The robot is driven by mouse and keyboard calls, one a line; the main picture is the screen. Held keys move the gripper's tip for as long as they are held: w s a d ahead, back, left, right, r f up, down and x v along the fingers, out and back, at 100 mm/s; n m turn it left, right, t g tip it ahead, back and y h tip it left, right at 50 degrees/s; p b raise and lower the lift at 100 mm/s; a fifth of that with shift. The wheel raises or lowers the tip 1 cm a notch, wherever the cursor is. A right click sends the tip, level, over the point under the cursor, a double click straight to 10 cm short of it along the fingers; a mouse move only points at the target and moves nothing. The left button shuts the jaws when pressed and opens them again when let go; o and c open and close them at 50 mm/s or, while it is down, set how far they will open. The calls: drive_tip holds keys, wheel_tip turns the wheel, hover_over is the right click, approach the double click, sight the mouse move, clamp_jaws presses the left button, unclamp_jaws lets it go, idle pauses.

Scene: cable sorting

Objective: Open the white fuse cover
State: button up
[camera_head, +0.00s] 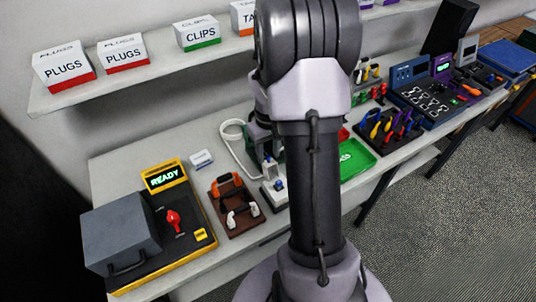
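A brown fuse board (217,208) lies on the bench left of my arm. An orange cover or handle (228,182) sits at its back. A white part (254,209) sits at its front and seems to be the white fuse cover. It looks down on the board, but its hinge and inside are too small to make out. My arm's large grey links stand upright in the middle of the view, right of the board. Nothing is seen touching the white part.
Left of the board is a yellow-edged station with a READY screen (165,177), a red switch (174,220) and a grey box (120,234). A small white device (272,187) stands close right of the board. A green tray (355,160) and tool rack (390,132) lie beyond my arm.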

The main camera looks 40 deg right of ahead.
clamp_jaws()
idle(1.4)
